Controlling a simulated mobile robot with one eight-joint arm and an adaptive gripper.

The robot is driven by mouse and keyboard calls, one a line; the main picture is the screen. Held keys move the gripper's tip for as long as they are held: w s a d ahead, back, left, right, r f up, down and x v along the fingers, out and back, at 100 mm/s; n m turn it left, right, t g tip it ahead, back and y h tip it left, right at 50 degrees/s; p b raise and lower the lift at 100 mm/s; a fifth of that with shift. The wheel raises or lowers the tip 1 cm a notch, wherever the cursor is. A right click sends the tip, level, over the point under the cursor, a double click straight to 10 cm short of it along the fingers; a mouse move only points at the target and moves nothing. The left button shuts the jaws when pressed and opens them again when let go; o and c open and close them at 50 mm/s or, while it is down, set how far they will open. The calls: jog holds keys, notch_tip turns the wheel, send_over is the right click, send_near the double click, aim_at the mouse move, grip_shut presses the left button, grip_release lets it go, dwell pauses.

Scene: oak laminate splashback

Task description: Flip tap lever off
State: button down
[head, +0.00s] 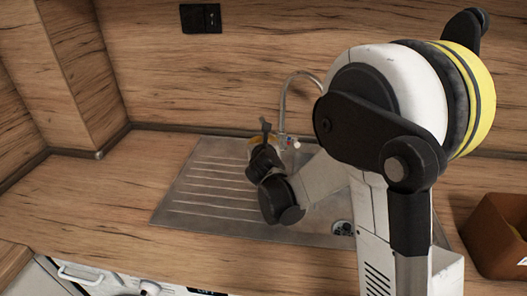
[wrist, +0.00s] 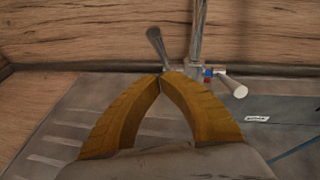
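The tap stands at the back of the steel sink (head: 190,205), with its thin curved spout (head: 284,100) rising in the head view. In the wrist view its post (wrist: 198,32) has red and blue marks at the base. A grey lever (wrist: 155,40) tilts upward left of the post. A pale handle (wrist: 233,87) sticks out to the right, towards the camera. My gripper (wrist: 161,78) has its yellow fingers together at the tips, just in front of the upright lever's lower end. Contact with it cannot be told. My arm hides part of the tap in the head view.
The wooden splashback (head: 240,60) stands close behind the tap. A brown box (head: 503,232) is on the counter at right. The counter (head: 95,185) left of the sink is clear. A drain (head: 342,228) shows beside my arm.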

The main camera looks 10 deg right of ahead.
jog(key=shift+w+d+r+b, duration=0.1)
jog(key=shift+w+r+b, duration=0.05)
jog(key=shift+w+r, duration=0.4)
jog(key=shift+w+d+r+b, duration=0.15)
jog(key=shift+w+r, duration=0.15)
jog(key=shift+w, duration=0.4)
jog(key=shift+w+d+r+p, duration=0.15)
jog(key=shift+w+r+p, duration=0.3)
jog(key=shift+w, duration=0.25)
